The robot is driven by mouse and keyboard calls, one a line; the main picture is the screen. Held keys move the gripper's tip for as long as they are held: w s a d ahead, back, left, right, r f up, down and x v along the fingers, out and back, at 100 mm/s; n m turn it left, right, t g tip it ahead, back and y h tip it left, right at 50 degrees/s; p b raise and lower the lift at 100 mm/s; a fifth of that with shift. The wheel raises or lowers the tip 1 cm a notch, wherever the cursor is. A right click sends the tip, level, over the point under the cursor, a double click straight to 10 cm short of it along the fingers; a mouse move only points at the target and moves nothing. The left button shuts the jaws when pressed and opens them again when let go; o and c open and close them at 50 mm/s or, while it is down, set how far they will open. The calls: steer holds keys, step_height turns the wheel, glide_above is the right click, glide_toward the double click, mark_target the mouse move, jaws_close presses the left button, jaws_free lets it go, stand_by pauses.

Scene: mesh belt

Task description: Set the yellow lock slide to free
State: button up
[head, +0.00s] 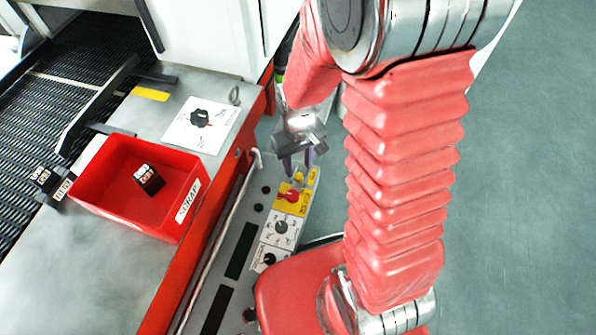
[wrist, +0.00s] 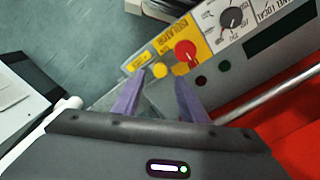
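The yellow lock slide (wrist: 159,69) shows as a small round yellow knob on the yellow isolator plate (wrist: 195,41), beside a larger red knob (wrist: 185,52). In the head view the slide (head: 299,177) sits just above the red knob (head: 291,195). My gripper (wrist: 160,78) is open, its two purple fingers apart, with the slide appearing between or just beyond their tips. In the head view my gripper (head: 298,163) hangs over the plate's far end. I cannot tell whether the fingers touch the slide. The slide's position markings are too small to read.
A dark dial (wrist: 231,18) on a white plate adjoins the isolator plate. A pale rail (head: 217,240) runs along the panel's left side. A red scrap bin (head: 185,217) holding a dark cube (head: 148,180) stands left, near the mesh belt (head: 45,110). The floor at right is clear.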

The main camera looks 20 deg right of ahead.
mark_target(299, 175)
steer(key=shift+f, duration=2.25)
steer(key=shift+c, duration=0.4)
jaws_close()
